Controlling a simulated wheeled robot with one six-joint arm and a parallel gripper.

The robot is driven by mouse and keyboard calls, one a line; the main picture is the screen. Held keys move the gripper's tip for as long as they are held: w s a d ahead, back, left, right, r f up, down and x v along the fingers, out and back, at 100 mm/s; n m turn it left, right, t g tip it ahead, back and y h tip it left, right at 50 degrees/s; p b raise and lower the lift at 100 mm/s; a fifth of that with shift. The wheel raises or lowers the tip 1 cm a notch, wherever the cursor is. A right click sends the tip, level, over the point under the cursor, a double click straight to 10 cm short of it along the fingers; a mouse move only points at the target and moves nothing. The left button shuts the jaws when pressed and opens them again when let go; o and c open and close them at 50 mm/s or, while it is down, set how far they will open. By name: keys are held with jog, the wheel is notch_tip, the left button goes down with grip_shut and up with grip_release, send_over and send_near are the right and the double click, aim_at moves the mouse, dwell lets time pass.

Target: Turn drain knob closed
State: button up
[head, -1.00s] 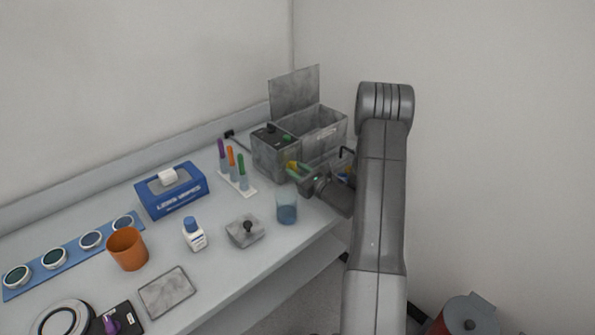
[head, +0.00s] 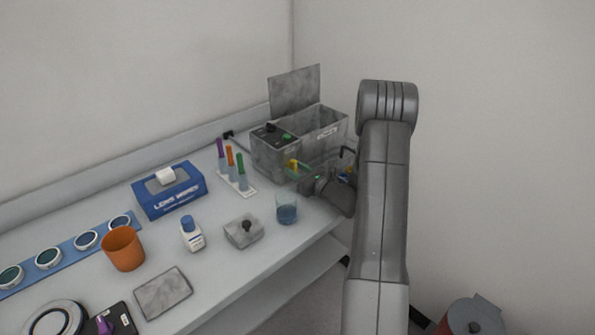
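The grey tank unit (head: 317,128) with its lid raised stands at the back right of the bench. A small yellow part (head: 293,164) shows low at its front, probably the drain knob; its turn position is too small to read. My gripper (head: 301,177) is low in front of the tank, close to the yellow part. Its fingers are small and blend with the grey tank, so I cannot tell whether they touch the part or how far apart they are. My forearm covers the area to the right of the tank.
A blue-tinted beaker (head: 287,209) stands close to the left of my gripper. A test tube rack (head: 240,188), a blue wipes box (head: 170,191), a white bottle (head: 191,235) and an orange cup (head: 123,250) stand further left. A bin (head: 472,316) is on the floor at right.

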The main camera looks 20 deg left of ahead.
jog(key=b+v, duration=0.3)
jog(key=v, duration=1.1)
jog(key=shift+a, duration=0.1)
jog(key=shift+a, duration=0.1)
jog(key=p+x, duration=0.3)
jog(key=x, duration=1)
jog(key=shift+w+a, duration=0.2)
jog(key=shift+a, duration=0.05)
jog(key=shift+r+p, duration=0.1)
jog(key=shift+p, duration=0.2)
jog(key=shift+n, duration=0.3)
jog(key=shift+f, duration=0.2)
